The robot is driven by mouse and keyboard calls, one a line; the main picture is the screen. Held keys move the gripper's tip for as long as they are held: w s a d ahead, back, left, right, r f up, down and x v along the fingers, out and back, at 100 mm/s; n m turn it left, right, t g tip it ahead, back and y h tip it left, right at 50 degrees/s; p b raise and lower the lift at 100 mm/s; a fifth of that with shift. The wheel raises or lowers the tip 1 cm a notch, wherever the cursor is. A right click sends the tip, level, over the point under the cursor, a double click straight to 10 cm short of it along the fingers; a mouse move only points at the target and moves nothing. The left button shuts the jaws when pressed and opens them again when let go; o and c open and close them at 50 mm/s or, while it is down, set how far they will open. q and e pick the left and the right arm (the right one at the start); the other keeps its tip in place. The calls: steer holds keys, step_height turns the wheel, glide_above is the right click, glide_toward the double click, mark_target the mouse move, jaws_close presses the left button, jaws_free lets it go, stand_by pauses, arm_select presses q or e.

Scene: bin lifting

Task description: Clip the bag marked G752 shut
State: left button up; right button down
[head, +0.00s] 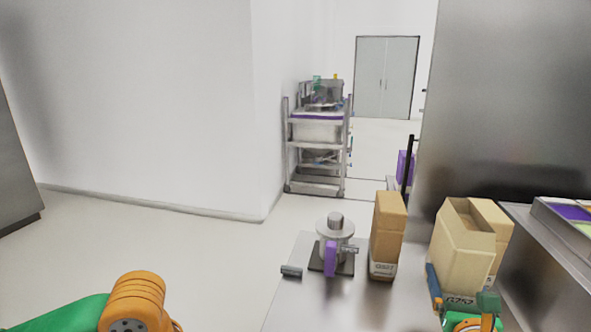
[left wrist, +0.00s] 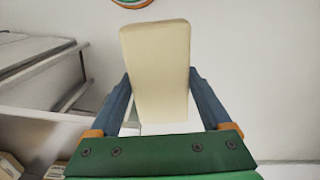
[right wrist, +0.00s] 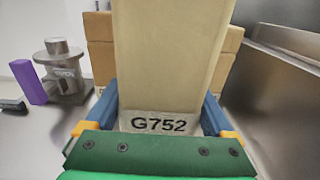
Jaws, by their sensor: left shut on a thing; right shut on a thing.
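The tan bag marked G752 (right wrist: 165,55) stands between the fingers of my right gripper (right wrist: 160,112), which is shut on it low down, at the label. In the head view the bag (head: 457,250) is upright with its top open, and my right gripper (head: 458,305) is in front of it. My left gripper (left wrist: 160,105) is shut on a plain cream block (left wrist: 157,60), wider at its top; no marking shows on it. I cannot tell which thing is a clip.
A round metal device (head: 335,228) stands on the steel table (head: 300,305) with a purple block (head: 330,258) and a small grey piece (head: 291,271) nearby. Tan bags (head: 387,225) (head: 495,225) stand beside and behind the held bag. A tray (head: 565,215) is at the right.

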arm_select(q)
steer(key=shift+s, duration=0.1)
arm_select(e)
steer(key=s+a+f+m+h, duration=0.1)
steer(key=s+a+h, duration=0.1)
steer(key=s+a, duration=0.5)
steer(key=s+a+f+m+g+h, duration=0.1)
steer(key=s+a+h, duration=0.1)
steer(key=s+a, duration=0.6)
steer(key=s, duration=0.4)
steer(key=shift+s+a+f+m+g, duration=0.3)
steer(key=shift+s+f+m, duration=0.05)
steer(key=shift+f+m, duration=0.05)
steer(key=shift+d, duration=0.15)
steer(key=s+a+f+n+t+y, duration=0.1)
steer(key=s+a+n+y, duration=0.1)
steer(key=a+n+y, duration=0.6)
steer(key=a+y, duration=0.3)
steer(key=y, duration=0.1)
steer(key=shift+a+f+t, duration=0.15)
steer(key=shift+a+t, duration=0.15)
steer(key=shift+t, duration=0.1)
